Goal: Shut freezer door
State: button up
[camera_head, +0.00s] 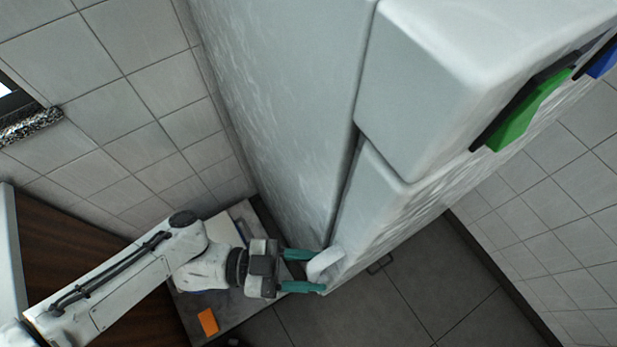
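A tall white fridge-freezer (280,100) fills the middle of the view, seen from above. Its upper door (430,80) is at the right, and its lower door (373,205) shows below that. A narrow dark gap runs between the lower door and the cabinet side. Which door is the freezer's is not marked. A white handle (326,263) is at the near edge of the lower door. My gripper (318,271) has two teal fingers spread apart at the handle, one on each side. Whether they touch it cannot be told.
A low counter (232,318) with an orange piece (208,321) lies under my arm. A brown wooden surface (60,245) is at the left. Green (527,112) and blue (604,60) pieces are on the upper door front. Dark floor (400,305) is open at the bottom right.

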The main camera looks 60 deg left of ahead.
jog(key=shift+o, duration=0.3)
jog(key=b+v, duration=0.1)
jog(key=v, duration=0.9)
jog(key=shift+s+a, duration=0.2)
jog(key=shift+s, duration=0.15)
jog(key=shift+s+d, duration=0.1)
